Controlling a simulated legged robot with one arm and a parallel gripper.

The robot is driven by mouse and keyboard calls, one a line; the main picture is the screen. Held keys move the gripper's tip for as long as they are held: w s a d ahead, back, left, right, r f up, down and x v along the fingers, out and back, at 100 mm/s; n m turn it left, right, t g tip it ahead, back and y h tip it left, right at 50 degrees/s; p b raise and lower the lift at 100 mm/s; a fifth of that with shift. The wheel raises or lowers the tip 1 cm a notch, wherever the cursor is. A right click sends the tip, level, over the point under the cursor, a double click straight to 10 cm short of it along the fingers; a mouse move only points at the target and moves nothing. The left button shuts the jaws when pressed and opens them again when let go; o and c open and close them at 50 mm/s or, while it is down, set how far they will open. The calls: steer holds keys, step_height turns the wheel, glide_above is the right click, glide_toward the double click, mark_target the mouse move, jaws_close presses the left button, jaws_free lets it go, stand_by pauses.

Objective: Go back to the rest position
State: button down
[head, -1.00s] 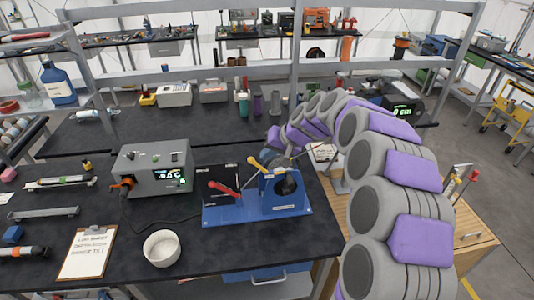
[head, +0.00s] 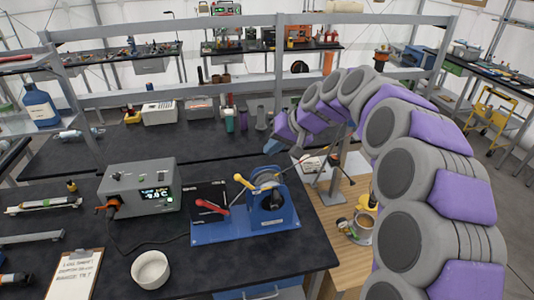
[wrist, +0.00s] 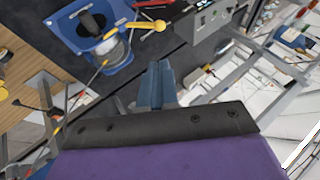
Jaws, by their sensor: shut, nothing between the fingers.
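My gripper shows in the wrist view (wrist: 157,85), with its blue-grey fingers together and nothing between them. It is above the black workbench, apart from the blue fixture (head: 245,225), which also shows at the upper left of the wrist view (wrist: 125,58). In the head view my grey and purple arm arches up from the lower right and bends toward the bench. The fixture has a red-handled lever (head: 212,207) and a yellow-handled lever (head: 243,181).
A grey control box (head: 140,190) with a lit display stands left of the fixture. A white bowl (head: 151,270) and a clipboard (head: 75,275) lie in front. A wooden table (head: 335,240) with a soldering-type stand adjoins at the right. A metal shelf frame (head: 250,95) rises behind the bench.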

steer(key=shift+s, duration=0.1)
steer(key=s+d+f+g+h+b, duration=0.1)
steer(key=s+d+f, duration=0.4)
steer(key=s, duration=0.9)
steer(key=s+d+f+m+g+h+b, duration=0.1)
steer(key=s+d+f, duration=0.5)
steer(key=s, duration=0.9)
steer(key=s+d+f+g+h+b, duration=0.3)
steer(key=s+d+f+h+b, duration=0.1)
steer(key=s, duration=1)
steer(key=shift+s+d+f+m+h, duration=0.4)
steer(key=shift+d+f+h, duration=0.2)
steer(key=shift+d+f, duration=0.25)
